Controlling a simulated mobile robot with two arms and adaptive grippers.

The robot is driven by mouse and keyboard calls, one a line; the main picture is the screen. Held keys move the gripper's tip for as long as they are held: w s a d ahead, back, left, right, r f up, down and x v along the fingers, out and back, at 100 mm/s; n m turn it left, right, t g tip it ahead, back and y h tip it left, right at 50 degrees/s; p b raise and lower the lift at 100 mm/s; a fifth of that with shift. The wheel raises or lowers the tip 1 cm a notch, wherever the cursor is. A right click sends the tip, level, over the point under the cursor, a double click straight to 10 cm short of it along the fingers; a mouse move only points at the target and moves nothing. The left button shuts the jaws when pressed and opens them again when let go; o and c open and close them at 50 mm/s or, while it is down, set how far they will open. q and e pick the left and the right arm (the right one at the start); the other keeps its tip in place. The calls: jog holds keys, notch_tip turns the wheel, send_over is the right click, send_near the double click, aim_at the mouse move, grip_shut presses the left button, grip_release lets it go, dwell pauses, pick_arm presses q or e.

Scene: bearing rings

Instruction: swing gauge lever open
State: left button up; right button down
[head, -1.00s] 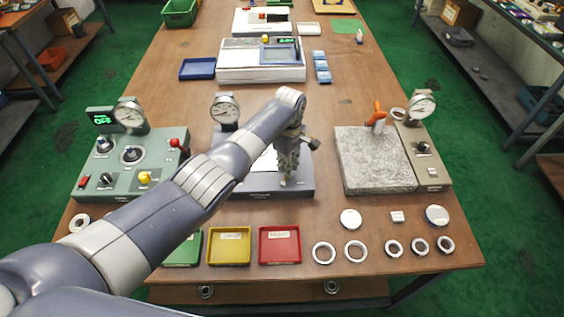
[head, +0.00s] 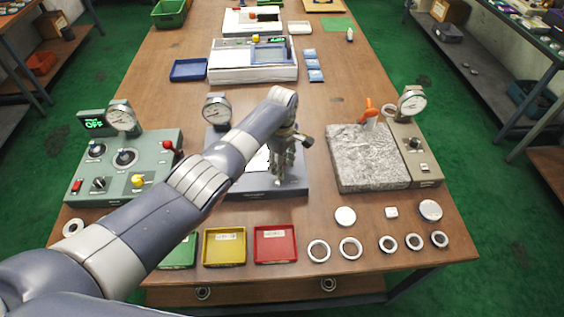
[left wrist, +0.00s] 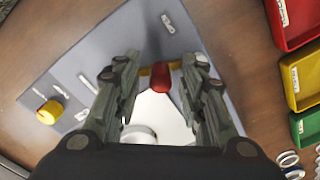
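The centre gauge fixture is a grey base (head: 262,190) with a round dial gauge (head: 216,111) at its back left. My left gripper (head: 287,172) points down over the right part of this base. In the left wrist view its two fingers (left wrist: 163,68) stand apart, one on each side of a red lever knob (left wrist: 161,78), with gaps visible. A short brass-coloured bar (left wrist: 144,71) shows beside the knob. Below it lie a white plate and part of a pale ring (left wrist: 138,134). My arm hides part of the fixture in the head view. My right gripper is not in view.
A green control box (head: 125,165) with a red-knobbed lever stands left. A granite block (head: 368,158) with another dial gauge (head: 411,101) stands right. Yellow (head: 224,246) and red (head: 275,244) trays and several rings lie in front.

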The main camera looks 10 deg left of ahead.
pick_arm(q)
notch_tip(320, 180, up, 12)
dwell(0.6)
dwell(0.4)
